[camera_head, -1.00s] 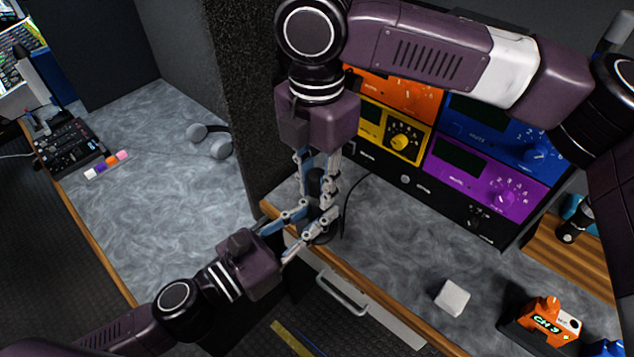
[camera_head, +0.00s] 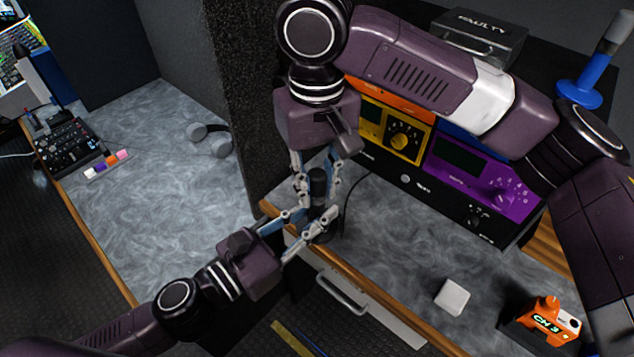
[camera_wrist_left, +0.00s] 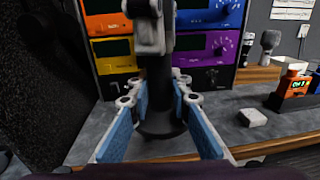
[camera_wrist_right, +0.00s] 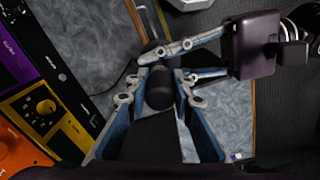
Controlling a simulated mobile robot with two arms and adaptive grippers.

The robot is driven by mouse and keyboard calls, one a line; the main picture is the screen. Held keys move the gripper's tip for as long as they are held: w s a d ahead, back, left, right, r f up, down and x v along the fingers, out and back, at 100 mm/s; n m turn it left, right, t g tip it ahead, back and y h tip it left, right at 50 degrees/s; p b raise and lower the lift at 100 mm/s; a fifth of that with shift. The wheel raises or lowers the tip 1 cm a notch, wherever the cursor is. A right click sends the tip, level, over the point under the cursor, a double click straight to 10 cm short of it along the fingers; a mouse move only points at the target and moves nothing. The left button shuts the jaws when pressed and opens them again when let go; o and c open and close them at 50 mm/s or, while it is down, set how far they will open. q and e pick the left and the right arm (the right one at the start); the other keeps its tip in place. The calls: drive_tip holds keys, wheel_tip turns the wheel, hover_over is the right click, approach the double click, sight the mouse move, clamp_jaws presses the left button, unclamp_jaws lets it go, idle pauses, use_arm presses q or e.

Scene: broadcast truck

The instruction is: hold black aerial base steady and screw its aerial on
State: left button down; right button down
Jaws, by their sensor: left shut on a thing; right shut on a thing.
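The black aerial base (camera_head: 322,236) stands upright on the counter close to its front edge. My left gripper (camera_head: 316,216) reaches in from the left and is shut on the base's upright body. The base's wide round foot (camera_wrist_left: 160,131) shows between the blue finger pads in the left wrist view. The black aerial (camera_head: 318,184) is upright, in line above the base. My right gripper (camera_head: 317,196) points down from above and is shut on the aerial. A dark rounded end (camera_wrist_right: 160,98) shows between its fingers in the right wrist view. The fingers hide the joint between aerial and base.
A rack with yellow (camera_head: 397,137) and purple (camera_head: 480,172) units stands behind, with a black cable (camera_head: 346,205) in front. A white block (camera_head: 452,297) and an orange device (camera_head: 550,322) are at right. A drawer handle (camera_head: 342,292) is below the counter edge. Headphones (camera_head: 210,139) lie left.

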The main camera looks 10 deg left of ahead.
sight(317, 172)
drive_tip(key=shift+m, duration=1.1)
drive_tip(key=c, duration=1.7)
unclamp_jaws()
drive_tip(key=shift+r, duration=0.15)
drive_tip(key=shift+r, duration=2.15)
drive_tip(key=shift+c, duration=0.3)
